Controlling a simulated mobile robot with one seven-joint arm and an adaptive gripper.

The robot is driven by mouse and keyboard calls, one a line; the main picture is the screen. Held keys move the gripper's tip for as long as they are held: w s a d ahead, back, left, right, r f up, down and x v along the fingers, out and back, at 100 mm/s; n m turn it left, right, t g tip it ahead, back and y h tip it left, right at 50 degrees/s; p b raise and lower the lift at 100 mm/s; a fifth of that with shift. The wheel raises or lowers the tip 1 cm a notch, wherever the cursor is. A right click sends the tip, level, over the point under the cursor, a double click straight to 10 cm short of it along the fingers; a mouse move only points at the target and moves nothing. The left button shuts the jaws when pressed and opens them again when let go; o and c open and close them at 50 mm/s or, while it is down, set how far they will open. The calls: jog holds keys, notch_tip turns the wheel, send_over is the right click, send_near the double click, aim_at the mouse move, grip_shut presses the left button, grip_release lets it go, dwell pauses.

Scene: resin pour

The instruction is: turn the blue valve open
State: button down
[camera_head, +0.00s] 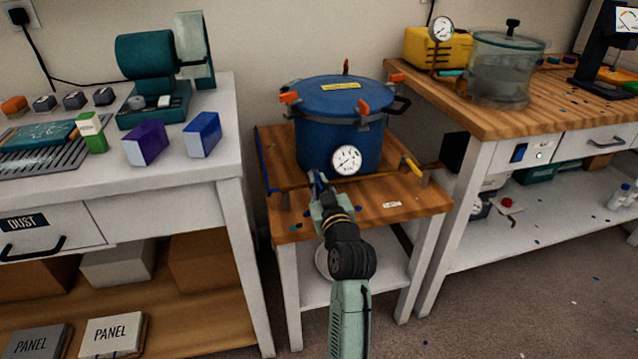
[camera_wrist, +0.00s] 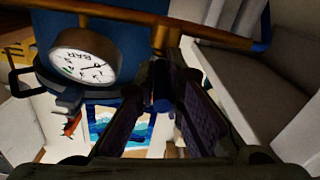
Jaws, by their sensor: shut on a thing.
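The blue valve's handle (camera_head: 318,178) is a small blue piece at the brass pipe (camera_head: 375,178) in front of the blue pressure pot (camera_head: 340,124). My gripper (camera_head: 319,188) is shut on this handle, just left of the pot's dial gauge (camera_head: 346,160). In the wrist view, my gripper's fingers (camera_wrist: 163,88) reach the brass fitting (camera_wrist: 165,36) on the pipe, with a bit of blue handle (camera_wrist: 161,105) between them. The fingers hide most of the handle, and its exact angle cannot be told.
The pot stands on a small wooden-topped stand (camera_head: 400,200). A yellow handle (camera_head: 411,166) is at the pipe's right end, and a blue pipe (camera_head: 265,165) runs at the left. White benches flank the stand closely. A glass vessel (camera_head: 502,68) stands on the right bench.

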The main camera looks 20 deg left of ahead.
jog(key=shift+s+a+r+p, duration=0.1)
jog(key=shift+a+p, duration=0.05)
jog(key=shift+p, duration=0.45)
jog(key=a+m+t+h, duration=0.1)
jog(key=m+h, duration=0.1)
jog(key=h, duration=0.1)
jog(key=m+t+h, duration=0.1)
jog(key=m+h, duration=0.1)
jog(key=h, duration=0.1)
jog(key=a+m+t+h+b, duration=0.1)
jog(key=m+h, duration=0.1)
jog(key=h, duration=0.1)
jog(key=shift+s+a+f, duration=0.3)
jog(key=shift+s+f, duration=0.05)
jog(key=shift+s, duration=0.05)
jog(key=m+h+b, duration=0.1)
jog(key=h, duration=0.1)
jog(key=a+m+h+b, duration=0.1)
jog(key=h+b, duration=0.1)
jog(key=shift+w+r+m, duration=0.1)
jog(key=shift+r+m, duration=0.1)
jog(key=shift+m, duration=0.2)
